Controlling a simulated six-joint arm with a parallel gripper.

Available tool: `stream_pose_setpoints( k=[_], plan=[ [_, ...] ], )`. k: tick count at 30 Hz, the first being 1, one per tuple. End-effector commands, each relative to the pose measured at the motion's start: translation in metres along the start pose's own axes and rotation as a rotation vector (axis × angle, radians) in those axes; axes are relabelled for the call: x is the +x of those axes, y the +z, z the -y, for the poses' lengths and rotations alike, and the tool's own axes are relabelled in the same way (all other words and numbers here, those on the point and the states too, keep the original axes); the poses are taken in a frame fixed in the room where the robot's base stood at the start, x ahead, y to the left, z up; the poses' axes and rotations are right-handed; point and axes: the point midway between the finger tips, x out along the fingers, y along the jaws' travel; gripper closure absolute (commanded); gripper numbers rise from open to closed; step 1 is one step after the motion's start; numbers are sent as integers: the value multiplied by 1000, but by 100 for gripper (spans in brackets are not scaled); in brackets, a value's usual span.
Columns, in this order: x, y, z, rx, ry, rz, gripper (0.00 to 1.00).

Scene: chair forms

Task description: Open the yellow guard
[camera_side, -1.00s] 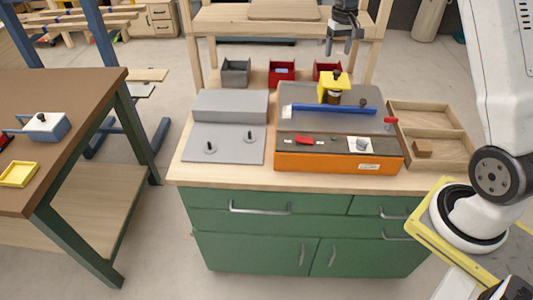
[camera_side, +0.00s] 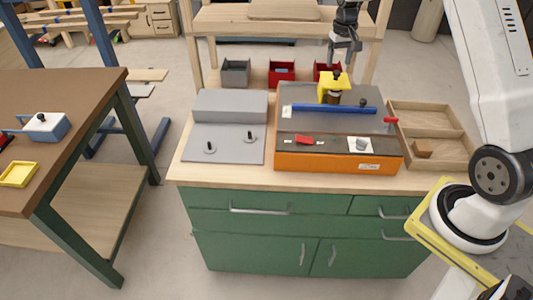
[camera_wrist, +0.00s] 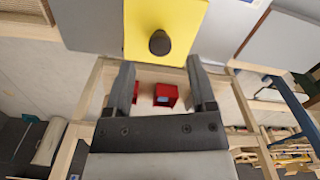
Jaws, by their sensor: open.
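The yellow guard (camera_side: 327,90) sits over the back of the orange-fronted machine (camera_side: 335,162), with a dark round part showing beneath it. A dark knob (camera_side: 337,75) stands on its top. In the wrist view the yellow guard (camera_wrist: 150,15) fills the top middle, and its knob (camera_wrist: 160,43) lies in line with the gap between my fingers. My gripper (camera_side: 341,58) is open and empty, just above and behind the knob in the side view. Its two fingers (camera_wrist: 160,68) show apart in the wrist view. I see no contact with the knob.
A blue bar (camera_side: 333,108) crosses the machine in front of the guard. A red-handled part (camera_side: 391,121) is at its right. A grey fixture (camera_side: 228,106) is left, a wooden tray (camera_side: 428,112) right. Grey and red bins (camera_side: 282,72) stand behind.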

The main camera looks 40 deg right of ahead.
Motion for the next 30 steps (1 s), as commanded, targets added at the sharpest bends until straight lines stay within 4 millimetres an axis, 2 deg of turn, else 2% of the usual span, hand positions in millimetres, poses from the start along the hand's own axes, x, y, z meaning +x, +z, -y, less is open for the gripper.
stream_pose_setpoints(
  k=[7, 19, 20, 21, 26, 30],
  plan=[
    [25, 1, 0, 0, 0, 2, 28],
    [32, 0, 0, 0, 0, 0, 28],
    [32, 0, 0, 0, 0, 0, 35],
    [32, 0, 0, 0, 0, 0, 47],
    [31, 0, 0, 0, 0, 0, 98],
    [31, 0, 0, 0, 0, 0, 100]
  ],
)
